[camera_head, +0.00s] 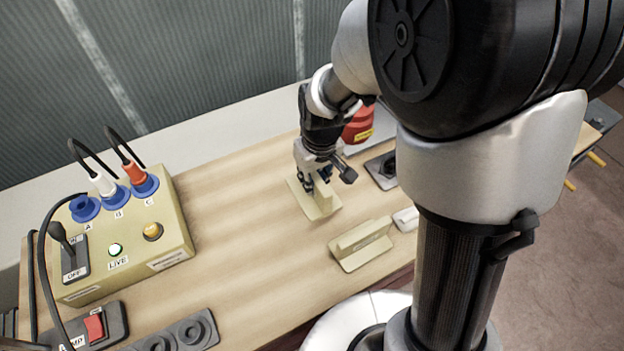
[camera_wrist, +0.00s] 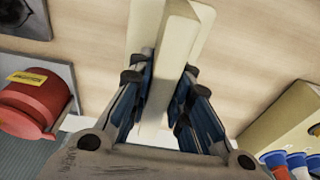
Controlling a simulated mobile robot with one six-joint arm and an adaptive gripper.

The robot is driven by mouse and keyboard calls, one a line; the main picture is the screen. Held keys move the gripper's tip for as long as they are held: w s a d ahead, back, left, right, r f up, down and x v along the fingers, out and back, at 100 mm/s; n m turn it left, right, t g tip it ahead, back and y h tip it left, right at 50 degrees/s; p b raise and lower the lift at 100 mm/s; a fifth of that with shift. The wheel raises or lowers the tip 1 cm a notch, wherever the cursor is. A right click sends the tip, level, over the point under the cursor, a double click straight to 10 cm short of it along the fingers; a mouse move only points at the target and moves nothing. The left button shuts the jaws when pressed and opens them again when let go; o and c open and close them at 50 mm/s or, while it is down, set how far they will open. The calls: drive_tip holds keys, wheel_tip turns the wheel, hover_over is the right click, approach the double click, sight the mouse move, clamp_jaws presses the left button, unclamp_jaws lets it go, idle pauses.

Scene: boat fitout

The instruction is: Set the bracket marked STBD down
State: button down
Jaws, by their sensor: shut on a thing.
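My gripper (camera_head: 318,176) is shut on a pale cream bracket (camera_head: 321,203) over the back middle of the wooden bench. In the wrist view the bracket's upright web (camera_wrist: 172,70) stands between the two blue-padded fingers of the gripper (camera_wrist: 166,95). The bracket's flat base is low, at or just above the bench top; I cannot tell whether it touches. No marking is readable on it. A second cream bracket (camera_head: 361,244) lies on the bench nearer the front, with small lettering too blurred to read.
A cream power box (camera_head: 130,235) with plugs, a lever and a green LIVE lamp stands at left. A red container (camera_head: 357,125) and a dark plate (camera_head: 382,170) are behind and right of my gripper. A small white block (camera_head: 406,219) lies by the second bracket. Bench between box and brackets is clear.

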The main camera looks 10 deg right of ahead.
sight(313, 196)
wheel_tip(313, 196, down, 8)
drive_tip(key=shift+w+r+b, duration=0.1)
drive_tip(key=shift+r+b, duration=0.1)
drive_tip(key=shift+b, duration=0.95)
drive_tip(key=shift+r, duration=0.1)
drive_tip(key=c, duration=1.9)
unclamp_jaws()
drive_tip(key=shift+f, duration=0.2)
drive_tip(key=shift+c, duration=0.2)
drive_tip(key=o, duration=0.5)
drive_tip(key=shift+c, duration=0.2)
